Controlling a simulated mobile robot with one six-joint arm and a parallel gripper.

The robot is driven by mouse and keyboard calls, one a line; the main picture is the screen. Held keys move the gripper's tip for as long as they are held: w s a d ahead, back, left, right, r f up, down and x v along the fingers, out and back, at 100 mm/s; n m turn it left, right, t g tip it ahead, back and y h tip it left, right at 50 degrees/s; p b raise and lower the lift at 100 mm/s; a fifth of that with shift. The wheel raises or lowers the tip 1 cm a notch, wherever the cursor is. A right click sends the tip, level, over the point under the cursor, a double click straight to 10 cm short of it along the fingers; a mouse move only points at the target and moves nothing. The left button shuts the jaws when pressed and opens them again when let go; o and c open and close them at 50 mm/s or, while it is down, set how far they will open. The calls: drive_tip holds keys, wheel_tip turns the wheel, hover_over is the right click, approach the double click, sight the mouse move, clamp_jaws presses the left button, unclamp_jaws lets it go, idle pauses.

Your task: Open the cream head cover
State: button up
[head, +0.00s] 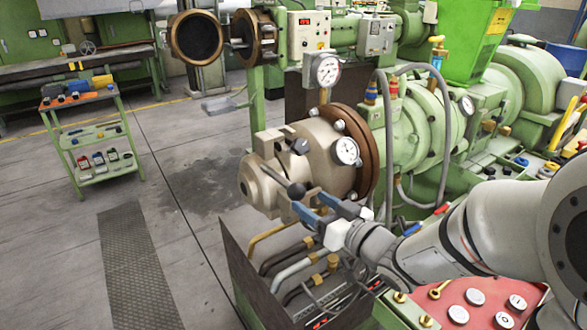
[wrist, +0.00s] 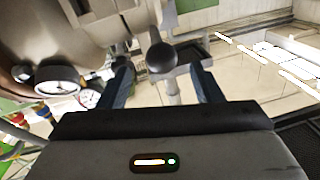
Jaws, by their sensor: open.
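The cream head cover (head: 262,180) is a rounded metal end piece on the front of the green extruder, seated against a brown flange ring (head: 376,165). A lever with a dark ball knob (head: 296,191) sticks out from its front. My gripper (head: 312,204) is at the cover's lower front, with its blue fingers apart on either side of the lever. In the wrist view the dark knob (wrist: 162,57) and its pale stem lie between the two open fingers. I cannot tell whether either finger touches the stem. The cover appears shut against the flange.
Pressure gauges (head: 346,150) sit on the cover and flange. Pipes and a dark-sided base (head: 240,270) lie below the gripper. A red button panel (head: 478,305) is at lower right. The floor to the left is open up to a green tool cart (head: 100,150).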

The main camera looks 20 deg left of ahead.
sight(291, 185)
drive_tip(key=p+x, duration=0.1)
drive_tip(key=x, duration=0.6)
drive_tip(key=shift+w+a, duration=0.15)
drive_tip(key=shift+a, duration=0.2)
drive_tip(key=shift+r, duration=0.1)
clamp_jaws()
